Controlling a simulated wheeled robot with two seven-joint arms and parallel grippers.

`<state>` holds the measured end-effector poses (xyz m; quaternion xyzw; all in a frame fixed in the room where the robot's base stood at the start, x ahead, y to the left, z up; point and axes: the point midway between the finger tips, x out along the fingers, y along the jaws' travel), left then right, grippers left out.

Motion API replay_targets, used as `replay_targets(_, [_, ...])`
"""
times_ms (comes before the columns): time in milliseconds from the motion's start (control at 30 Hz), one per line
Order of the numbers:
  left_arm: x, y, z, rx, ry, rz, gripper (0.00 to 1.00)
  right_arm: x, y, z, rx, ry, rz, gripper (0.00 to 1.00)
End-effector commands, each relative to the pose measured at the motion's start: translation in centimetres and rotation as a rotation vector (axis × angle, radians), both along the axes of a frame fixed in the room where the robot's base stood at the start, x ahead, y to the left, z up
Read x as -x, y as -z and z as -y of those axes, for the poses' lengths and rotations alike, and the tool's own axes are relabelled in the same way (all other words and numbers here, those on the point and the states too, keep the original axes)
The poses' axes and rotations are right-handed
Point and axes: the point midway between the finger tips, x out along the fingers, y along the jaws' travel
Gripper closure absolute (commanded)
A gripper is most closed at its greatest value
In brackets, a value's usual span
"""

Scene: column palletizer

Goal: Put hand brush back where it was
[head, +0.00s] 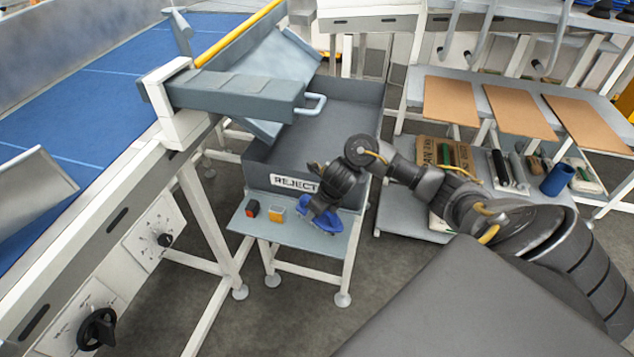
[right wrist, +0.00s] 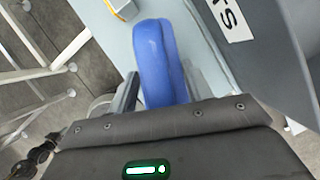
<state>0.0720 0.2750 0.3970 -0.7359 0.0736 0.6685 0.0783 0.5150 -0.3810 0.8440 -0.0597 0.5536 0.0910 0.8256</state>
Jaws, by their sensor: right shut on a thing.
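The hand brush (head: 328,221) is blue and is at the small light-blue side stand (head: 305,243) in front of the reject bin. My right gripper (head: 318,205) reaches down over the stand from the right and is shut on the brush. In the right wrist view the blue brush (right wrist: 155,60) lies between the two fingers of the gripper (right wrist: 160,88). I cannot tell whether the brush rests on the stand or hangs just above it. The gripper hides part of the brush. My left gripper is not in view.
A dark-and-red block (head: 252,208) and an orange block (head: 277,213) sit on the stand left of the brush. The grey reject bin (head: 262,178) rises right behind. A blue conveyor (head: 85,100) runs at left. A shelf (head: 405,215) with several items stands at right.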

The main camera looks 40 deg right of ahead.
Motion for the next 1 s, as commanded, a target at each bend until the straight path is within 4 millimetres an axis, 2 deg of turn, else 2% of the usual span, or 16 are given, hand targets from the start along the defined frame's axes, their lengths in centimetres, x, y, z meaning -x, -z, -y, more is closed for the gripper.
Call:
replay_targets(300, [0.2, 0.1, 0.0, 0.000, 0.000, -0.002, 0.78, -0.8, 1.2, 0.6, -0.001, 0.000, 0.001, 0.74])
replay_targets(500, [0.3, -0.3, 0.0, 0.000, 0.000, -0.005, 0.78, -1.0, 3.7, 0.7, -0.002, 0.001, -0.003, 0.74])
replay_targets(600, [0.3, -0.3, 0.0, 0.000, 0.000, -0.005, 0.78, -1.1, 4.4, 0.8, -0.001, -0.001, 0.001, 0.74])
replay_targets(967, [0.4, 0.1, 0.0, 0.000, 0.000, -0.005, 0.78, -1.1, 4.9, 0.8, 0.001, -0.003, 0.002, 0.74])
replay_targets(1000, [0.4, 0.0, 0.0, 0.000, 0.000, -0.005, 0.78, -1.1, 4.8, 0.8, 0.000, -0.002, 0.002, 0.46])
